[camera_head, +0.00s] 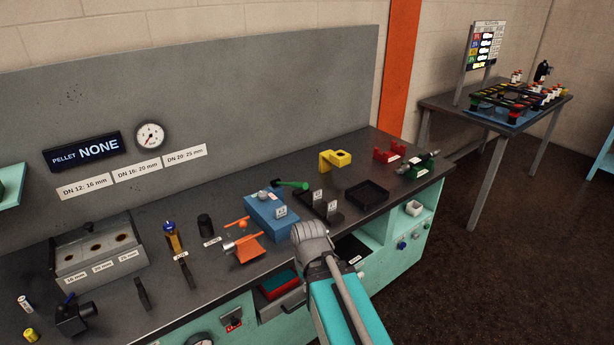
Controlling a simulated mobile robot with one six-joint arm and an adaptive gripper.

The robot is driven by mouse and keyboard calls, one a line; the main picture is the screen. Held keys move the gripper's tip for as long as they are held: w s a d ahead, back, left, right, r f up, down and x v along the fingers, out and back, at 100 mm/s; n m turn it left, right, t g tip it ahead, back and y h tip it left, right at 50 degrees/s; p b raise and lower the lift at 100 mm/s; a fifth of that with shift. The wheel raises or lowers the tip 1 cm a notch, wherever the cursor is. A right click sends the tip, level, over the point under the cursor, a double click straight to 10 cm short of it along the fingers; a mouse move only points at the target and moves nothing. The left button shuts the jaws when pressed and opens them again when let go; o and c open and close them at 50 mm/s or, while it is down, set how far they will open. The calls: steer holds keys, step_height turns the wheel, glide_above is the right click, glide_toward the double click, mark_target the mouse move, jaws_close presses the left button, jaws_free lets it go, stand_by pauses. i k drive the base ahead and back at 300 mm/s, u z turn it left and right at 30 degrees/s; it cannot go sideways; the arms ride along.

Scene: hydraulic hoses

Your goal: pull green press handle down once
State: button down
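The green handle (291,184) sticks out to the right at the top of a blue block-shaped device (263,209) on the bench; it lies roughly level, with a slight tilt. A grey round part shows at its left end. My gripper (308,231) is grey and hangs at the front edge of the bench, below and to the right of the blue device in the picture. It appears apart from the handle. Its fingers point away from the camera and are mostly hidden, so I cannot see whether they are open.
Small labelled stands (318,198) and a black tray (368,194) are right of the blue device. A yellow bracket (335,160) stands behind. An orange device (245,247) is to the left. The wall display (82,152) reads "PELLET NONE", beside a gauge (150,135).

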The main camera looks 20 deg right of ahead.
mark_target(289, 184)
steer(key=z, duration=1.75)
steer(key=i, duration=0.5)
steer(key=u, duration=1.8)
